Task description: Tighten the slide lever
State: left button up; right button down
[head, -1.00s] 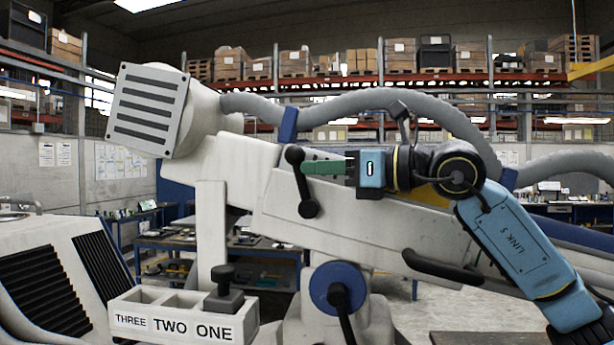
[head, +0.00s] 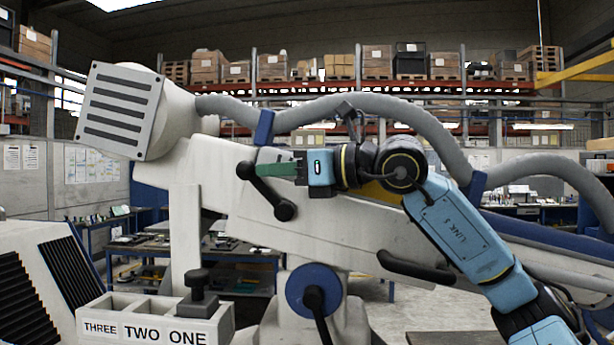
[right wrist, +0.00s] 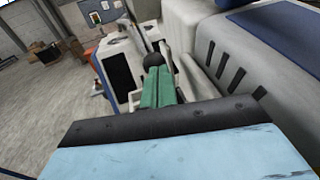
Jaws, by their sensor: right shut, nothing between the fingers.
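A black lever (head: 265,190) with a round knob at each end sits on the side of the pale microscope arm (head: 345,228), slanting from upper left to lower right. I take it for the slide lever. My right gripper (head: 260,169) comes from the right with its green fingers shut and empty. Its fingertips are beside the upper-left knob (head: 245,170). In the right wrist view, the shut fingers (right wrist: 157,85) point at a dark round knob (right wrist: 153,60) just past the tips. I cannot tell whether they touch. My left gripper is not in view.
A blue round hub (head: 314,291) with another black lever is below the arm. A black handle (head: 415,268) is on the arm's lower right side. A grey hose (head: 380,108) runs above my right gripper. A tray labelled THREE TWO ONE (head: 150,325) stands at lower left.

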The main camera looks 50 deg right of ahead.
jog(key=shift+f, duration=0.1)
dwell(0.3)
jog(key=s+d+r+p, duration=0.1)
jog(key=s+d+r, duration=0.2)
jog(key=s+r, duration=0.5)
jog(key=s, duration=0.2)
jog(key=shift+s+d+r, duration=0.2)
jog(key=shift+s+r, duration=0.05)
jog(key=shift+s, duration=0.1)
jog(key=shift+w, duration=0.1)
